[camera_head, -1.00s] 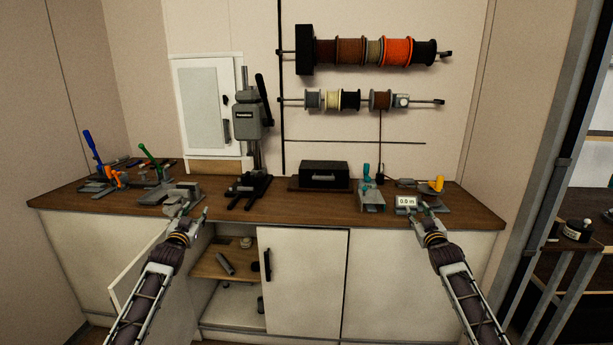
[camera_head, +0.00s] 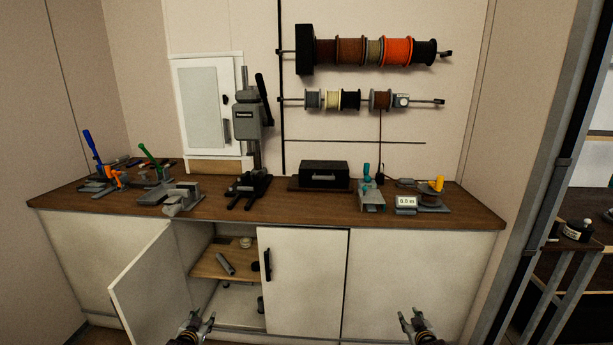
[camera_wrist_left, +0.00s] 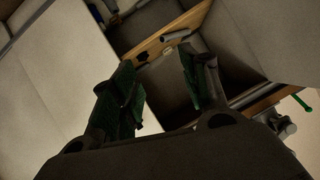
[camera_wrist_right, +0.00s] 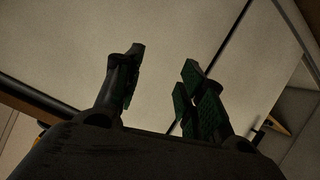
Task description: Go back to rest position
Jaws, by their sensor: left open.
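My left gripper (camera_head: 203,322) is low in the head view, below the worktop and in front of the open cupboard. In the left wrist view its fingers (camera_wrist_left: 160,92) are apart with nothing between them. My right gripper (camera_head: 414,320) is low on the right, in front of the closed cabinet front. In the right wrist view its fingers (camera_wrist_right: 160,85) are apart and empty. Both grippers are clear of the bench.
The wooden worktop (camera_head: 290,207) carries several tools, a drill press (camera_head: 250,130) and a black box (camera_head: 324,174). The left cupboard door (camera_head: 150,285) stands open near my left gripper, showing a wooden shelf (camera_head: 212,264). Spools (camera_head: 397,51) hang on the wall.

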